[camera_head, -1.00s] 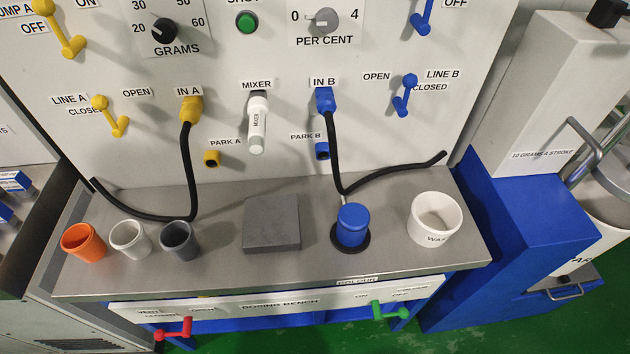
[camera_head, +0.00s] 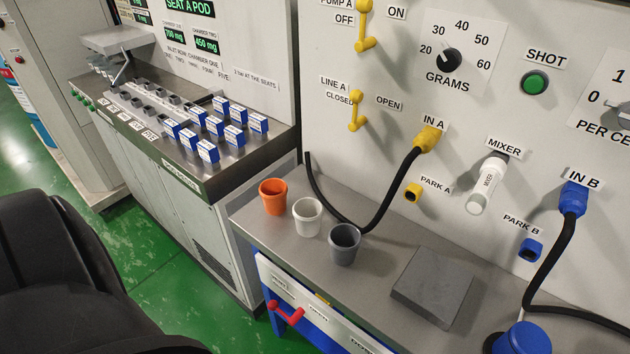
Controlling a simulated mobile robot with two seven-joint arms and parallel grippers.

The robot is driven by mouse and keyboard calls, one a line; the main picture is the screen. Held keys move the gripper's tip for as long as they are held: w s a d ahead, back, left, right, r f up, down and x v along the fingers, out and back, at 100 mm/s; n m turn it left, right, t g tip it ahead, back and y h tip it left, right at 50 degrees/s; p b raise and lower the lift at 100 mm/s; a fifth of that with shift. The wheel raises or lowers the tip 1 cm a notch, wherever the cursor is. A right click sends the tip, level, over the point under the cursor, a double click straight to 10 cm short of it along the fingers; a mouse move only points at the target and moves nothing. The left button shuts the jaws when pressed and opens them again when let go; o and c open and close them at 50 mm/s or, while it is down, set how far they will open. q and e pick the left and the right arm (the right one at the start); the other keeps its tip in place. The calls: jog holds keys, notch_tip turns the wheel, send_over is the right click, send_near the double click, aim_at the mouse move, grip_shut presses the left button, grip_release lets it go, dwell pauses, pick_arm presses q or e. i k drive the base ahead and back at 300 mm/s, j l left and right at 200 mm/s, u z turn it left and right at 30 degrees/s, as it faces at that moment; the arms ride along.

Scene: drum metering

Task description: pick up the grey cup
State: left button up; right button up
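The grey cup (camera_head: 344,245) stands upright on the steel bench top. It is the rightmost of three cups in a row and looks empty. The white cup (camera_head: 307,217) stands to its left, and the orange cup (camera_head: 273,197) stands left of that. Neither of my grippers is in view. A black link of my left arm fills the lower left corner, well away from the cups.
A dark grey square block (camera_head: 432,286) lies right of the grey cup. A black hose (camera_head: 386,198) from IN A curves down behind the cups. A blue-topped item (camera_head: 523,338) stands at the lower right. A red lever (camera_head: 287,313) projects from the bench front (camera_head: 318,306).

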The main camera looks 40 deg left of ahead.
aim_at(345, 240)
jog(key=u, duration=0.95)
